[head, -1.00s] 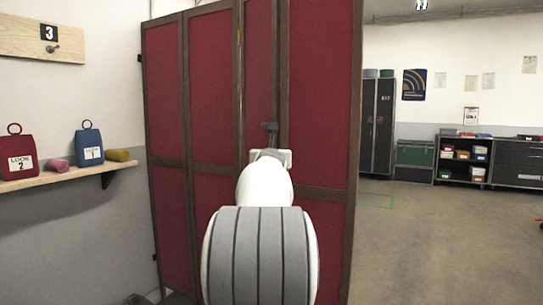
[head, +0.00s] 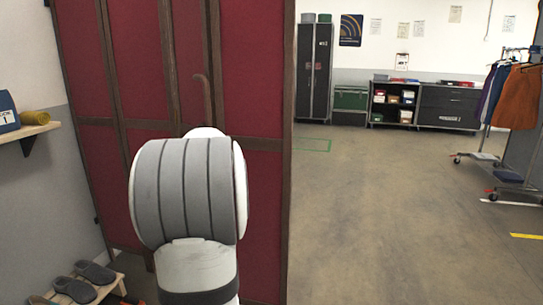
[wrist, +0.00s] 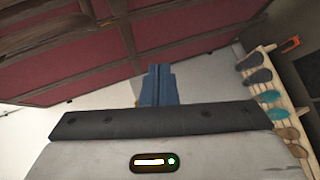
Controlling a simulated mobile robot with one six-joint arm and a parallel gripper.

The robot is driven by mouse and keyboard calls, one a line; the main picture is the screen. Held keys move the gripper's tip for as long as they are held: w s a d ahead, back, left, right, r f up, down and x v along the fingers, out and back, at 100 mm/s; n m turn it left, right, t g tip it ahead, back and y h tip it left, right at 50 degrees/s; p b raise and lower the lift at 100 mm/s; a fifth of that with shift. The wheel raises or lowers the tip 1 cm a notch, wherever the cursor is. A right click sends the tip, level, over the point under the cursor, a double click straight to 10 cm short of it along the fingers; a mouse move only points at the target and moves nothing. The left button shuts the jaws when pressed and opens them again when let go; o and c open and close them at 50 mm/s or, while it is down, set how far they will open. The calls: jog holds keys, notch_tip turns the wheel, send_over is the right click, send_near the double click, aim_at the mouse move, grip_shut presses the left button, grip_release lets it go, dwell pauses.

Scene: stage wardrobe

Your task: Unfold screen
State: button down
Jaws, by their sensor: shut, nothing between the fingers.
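The folding screen (head: 245,60) stands at the left in the head view, with tall dark red panels in brown wooden frames. Its panels stand at slight angles to each other. A curved brown handle-like piece (head: 207,92) shows on it just above my arm. In the wrist view the screen (wrist: 70,70) fills the upper left, seen tilted. My gripper (wrist: 158,72) is shut and empty in the wrist view, with the screen beyond its fingertips; I see no contact. In the head view my arm hides the gripper and part of the screen.
A low rack (head: 110,290) with slippers stands left of the screen, and a wall shelf (head: 28,132) is above it. A green floor outline (head: 312,145) lies beyond the screen. Open floor stretches right towards cabinets (head: 448,107) and a clothes rail (head: 500,160).

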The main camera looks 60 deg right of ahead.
jog(key=m, duration=0.2)
jog(key=m+g+h+p, duration=0.3)
jog(key=m+g+h, duration=0.55)
jog(key=m, duration=1.45)
send_near(274, 155)
jog(key=shift+h, duration=0.45)
jog(key=x, duration=0.2)
jog(key=b+x, duration=0.1)
jog(key=x, duration=0.4)
jog(key=shift+f, duration=0.4)
